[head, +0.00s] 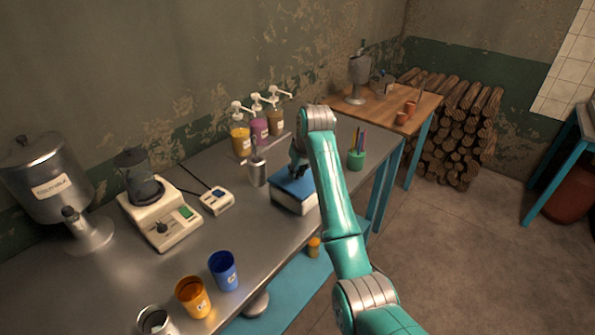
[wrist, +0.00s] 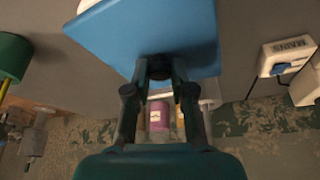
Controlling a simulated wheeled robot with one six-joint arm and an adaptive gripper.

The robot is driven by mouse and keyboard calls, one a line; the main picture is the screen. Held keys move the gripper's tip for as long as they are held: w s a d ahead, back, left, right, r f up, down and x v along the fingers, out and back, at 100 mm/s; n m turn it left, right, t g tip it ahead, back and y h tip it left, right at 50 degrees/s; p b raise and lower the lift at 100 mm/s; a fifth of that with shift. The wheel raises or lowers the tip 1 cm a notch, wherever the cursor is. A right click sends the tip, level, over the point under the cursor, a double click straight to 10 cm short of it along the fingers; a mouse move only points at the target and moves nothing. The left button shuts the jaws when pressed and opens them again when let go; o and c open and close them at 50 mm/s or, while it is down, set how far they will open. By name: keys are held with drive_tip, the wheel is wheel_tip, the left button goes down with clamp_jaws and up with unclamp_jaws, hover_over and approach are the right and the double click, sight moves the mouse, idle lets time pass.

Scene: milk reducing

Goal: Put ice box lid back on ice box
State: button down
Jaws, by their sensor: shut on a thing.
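The ice box (head: 292,204) is a white box near the right end of the grey metal counter. Its blue lid (head: 292,182) lies over its top in the head view; I cannot tell whether it is fully seated. My gripper (head: 297,166) is above the lid, and my arm hides the box's right side. In the wrist view, the blue lid (wrist: 150,38) fills the top middle and my gripper (wrist: 159,70) is shut at its near edge. A small white part of the box (wrist: 86,5) shows past the lid's left corner.
A metal cup (head: 257,172) stands left of the box, with pump bottles (head: 258,128) behind. A green pen cup (head: 356,160) stands to the right. A white device (head: 217,201), a blender base (head: 160,218) and coloured cups (head: 224,270) stand further left.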

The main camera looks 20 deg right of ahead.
drive_tip(key=shift+f, duration=0.6)
drive_tip(key=c, duration=1)
unclamp_jaws()
